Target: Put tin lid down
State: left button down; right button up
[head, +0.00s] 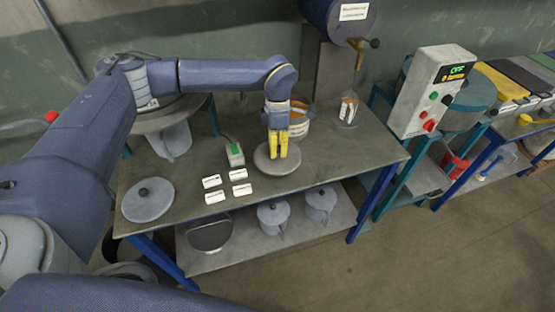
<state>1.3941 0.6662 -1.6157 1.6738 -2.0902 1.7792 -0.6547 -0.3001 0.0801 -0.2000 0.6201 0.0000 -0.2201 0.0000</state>
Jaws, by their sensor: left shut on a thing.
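My left gripper (277,150) points straight down with its yellow fingers shut at the middle of a round grey tin lid (289,164). The lid is level, at or just above the work table (335,150); I cannot tell whether it touches. The fingers hide most of its knob. A second grey lid (148,207) with a black knob lies flat at the table's left end. An orange-rimmed tin (300,126) stands open just behind my left gripper, partly hidden by it. My right gripper is not in view.
Several white labels (239,189) and a small box with a green top (235,153) lie left of the held lid. A clear bag or jar (348,110) stands back right. Lidded pots (273,217) stand on the lower shelf. The table's front right is clear.

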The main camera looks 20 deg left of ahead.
aim_at(277, 160)
pick_arm(q)
jog(key=shift+f, duration=2.4)
jog(key=shift+f, duration=0.15)
jog(key=c, duration=1.5)
grip_release()
jog(key=r, duration=0.4)
jog(key=w+r, duration=0.1)
jog(key=r, duration=0.3)
jog(key=w+r, duration=0.1)
jog(key=r, duration=0.3)
jog(key=shift+w+a, duration=0.1)
jog(key=shift+a, duration=0.25)
